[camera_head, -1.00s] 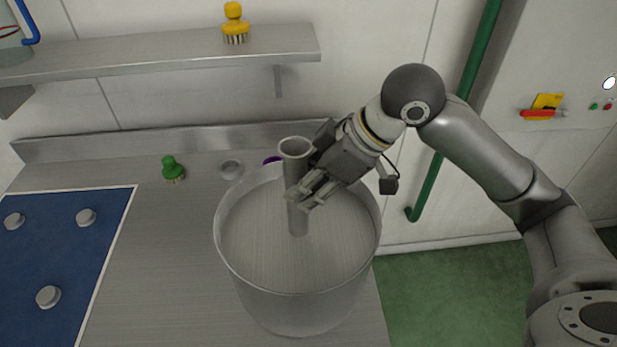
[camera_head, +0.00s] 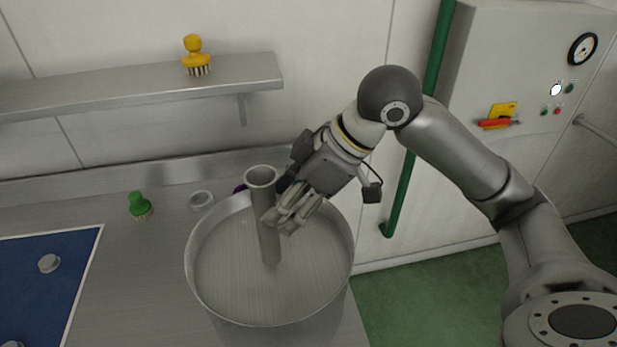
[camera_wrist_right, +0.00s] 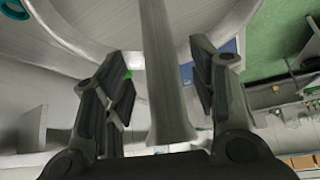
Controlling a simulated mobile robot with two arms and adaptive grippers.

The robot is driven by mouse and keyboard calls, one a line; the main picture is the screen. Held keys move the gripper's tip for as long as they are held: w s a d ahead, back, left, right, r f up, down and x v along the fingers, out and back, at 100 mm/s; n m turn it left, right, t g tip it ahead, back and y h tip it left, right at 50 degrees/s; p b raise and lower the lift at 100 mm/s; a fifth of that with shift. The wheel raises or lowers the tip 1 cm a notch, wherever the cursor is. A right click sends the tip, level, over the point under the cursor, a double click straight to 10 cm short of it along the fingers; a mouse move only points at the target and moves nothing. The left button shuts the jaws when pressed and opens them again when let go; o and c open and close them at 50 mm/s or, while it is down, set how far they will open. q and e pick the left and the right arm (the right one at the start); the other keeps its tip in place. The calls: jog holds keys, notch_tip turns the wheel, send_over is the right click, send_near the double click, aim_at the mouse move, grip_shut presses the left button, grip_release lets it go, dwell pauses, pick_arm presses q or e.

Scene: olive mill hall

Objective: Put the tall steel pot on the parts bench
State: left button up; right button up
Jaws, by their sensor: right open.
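A wide, round steel pot (camera_head: 335,283) stands near the right end of a steel bench (camera_head: 140,265) in the head view. A tall, open-topped steel tube (camera_head: 264,220) rises upright inside it; I cannot tell whether the tube is fixed to the pot. My right gripper (camera_head: 279,222) is at the upper part of the tube, above the pot's inside. In the right wrist view the tube (camera_wrist_right: 167,80) passes between the open, spread fingers (camera_wrist_right: 165,85), with a gap on both sides. The pot's rim (camera_wrist_right: 65,35) shows behind. My left gripper is out of view.
A blue mat (camera_head: 45,275) with round metal pieces lies left on the bench. A green brush (camera_head: 139,205), a small steel dish (camera_head: 200,200) and a partly hidden purple thing (camera_head: 240,188) are behind the pot. A wall shelf (camera_head: 130,92) holds a yellow brush (camera_head: 196,55).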

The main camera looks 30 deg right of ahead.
jog(key=v, duration=0.8)
jog(key=shift+d+r, duration=0.2)
jog(key=shift+r, duration=0.15)
jog(key=shift+s, duration=0.1)
